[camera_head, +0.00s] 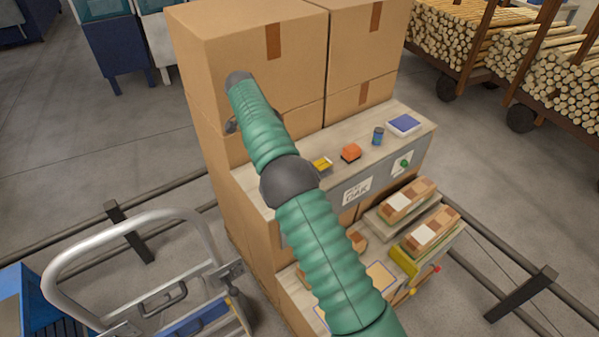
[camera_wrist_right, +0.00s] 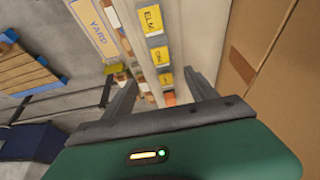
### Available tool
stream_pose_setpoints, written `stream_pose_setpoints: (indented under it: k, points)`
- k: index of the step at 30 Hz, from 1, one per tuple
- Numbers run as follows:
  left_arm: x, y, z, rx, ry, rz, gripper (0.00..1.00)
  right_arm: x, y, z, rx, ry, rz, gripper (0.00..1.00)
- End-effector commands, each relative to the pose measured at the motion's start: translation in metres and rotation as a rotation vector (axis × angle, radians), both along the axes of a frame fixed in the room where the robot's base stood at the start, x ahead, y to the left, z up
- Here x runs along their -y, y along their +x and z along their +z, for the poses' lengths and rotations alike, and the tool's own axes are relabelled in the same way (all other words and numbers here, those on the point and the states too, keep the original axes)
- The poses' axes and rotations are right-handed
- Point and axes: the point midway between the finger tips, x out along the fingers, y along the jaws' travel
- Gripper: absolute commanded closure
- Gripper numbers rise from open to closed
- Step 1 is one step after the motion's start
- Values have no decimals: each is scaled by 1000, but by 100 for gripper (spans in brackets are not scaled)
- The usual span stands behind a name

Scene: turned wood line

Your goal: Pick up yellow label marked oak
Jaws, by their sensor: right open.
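Yellow labels lie in a row on a pale ledge in the right wrist view. The nearest to the top reads ELM (camera_wrist_right: 152,20). Below it are a second yellow label (camera_wrist_right: 160,55) and a third yellow label (camera_wrist_right: 165,78), their print too small to read surely, so I cannot tell which is oak. My right gripper (camera_wrist_right: 160,80) is open, its two dark fingers apart on either side of the row's lower end, with nothing held. In the head view my green right arm hides most of the row; one yellow label (camera_head: 321,164) shows beside it. My left gripper is not in view.
Large cardboard boxes (camera_head: 250,60) stand close behind the bench top (camera_head: 390,145). An orange block (camera_head: 351,152), a blue cylinder (camera_head: 378,135) and a blue-white pad (camera_head: 404,124) sit there. A white OAK sign (camera_head: 357,190) is on its front. A hand truck (camera_head: 150,225) stands left.

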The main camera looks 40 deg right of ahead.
Motion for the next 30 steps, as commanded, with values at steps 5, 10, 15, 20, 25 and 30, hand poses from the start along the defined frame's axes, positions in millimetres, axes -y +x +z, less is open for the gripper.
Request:
stream_pose_setpoints:
  k: [5, 10, 15, 20, 25, 30]
  points:
    - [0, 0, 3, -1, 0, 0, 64, 22, -4, -46, -6, 6, -2, 34]
    - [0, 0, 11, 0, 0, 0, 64, 38, -5, -81, -4, 6, 0, 34]
    - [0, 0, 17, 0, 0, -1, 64, 43, -6, -96, -3, 4, 2, 34]
    - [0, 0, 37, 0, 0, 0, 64, 53, -6, -119, -5, 3, 1, 34]
    - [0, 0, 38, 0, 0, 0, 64, 60, -6, -139, -1, 2, 3, 34]
    - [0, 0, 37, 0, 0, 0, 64, 62, -6, -141, 1, 4, 2, 34]
